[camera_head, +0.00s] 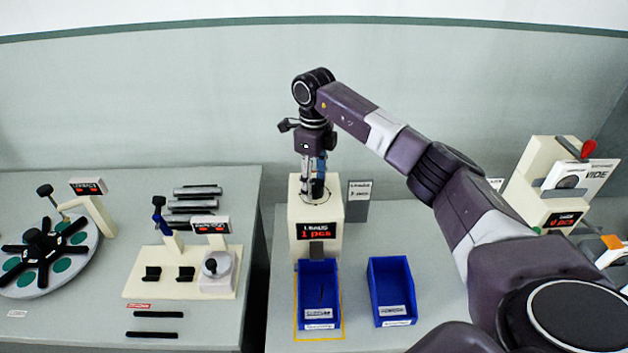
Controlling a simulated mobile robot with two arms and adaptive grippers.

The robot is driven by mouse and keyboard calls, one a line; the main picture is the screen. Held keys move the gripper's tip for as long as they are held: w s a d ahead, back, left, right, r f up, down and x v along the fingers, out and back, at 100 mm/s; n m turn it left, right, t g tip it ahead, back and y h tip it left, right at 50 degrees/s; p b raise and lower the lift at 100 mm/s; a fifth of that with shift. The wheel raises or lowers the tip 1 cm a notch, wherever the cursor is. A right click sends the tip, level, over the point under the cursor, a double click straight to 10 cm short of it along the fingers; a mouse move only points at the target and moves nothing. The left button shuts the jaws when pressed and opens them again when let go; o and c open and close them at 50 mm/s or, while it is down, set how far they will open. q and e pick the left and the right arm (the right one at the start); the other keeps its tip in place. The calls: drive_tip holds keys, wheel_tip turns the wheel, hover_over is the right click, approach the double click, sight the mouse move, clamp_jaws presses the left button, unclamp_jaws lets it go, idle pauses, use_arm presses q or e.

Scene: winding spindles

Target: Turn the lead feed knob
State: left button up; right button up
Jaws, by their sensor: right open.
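The lead feeder (318,246) is a cream box with a red display reading "LEADS 1 pcs", standing on the right-hand table. My right gripper (314,182) points straight down over its top. Its fingers are open, with the tips at the feeder's top. The feed knob is mostly hidden by the fingers, and I cannot tell whether they touch it. A blue bin (304,317) stands in front of the feeder, inside a yellow outline, with a small dark thin item in it. My left gripper is not in view.
A second blue bin (393,285) stands to the right. A small grey sign (358,191) stands beside the feeder. A cream station with a red knob (562,186) is at far right. The left table holds a cream fixture (150,285) and a round turntable (90,262).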

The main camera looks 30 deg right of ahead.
drive_tip(key=shift+f, duration=0.25)
drive_tip(key=c, duration=1.2)
drive_tip(key=shift+o, duration=0.2)
drive_tip(key=shift+m, duration=0.4)
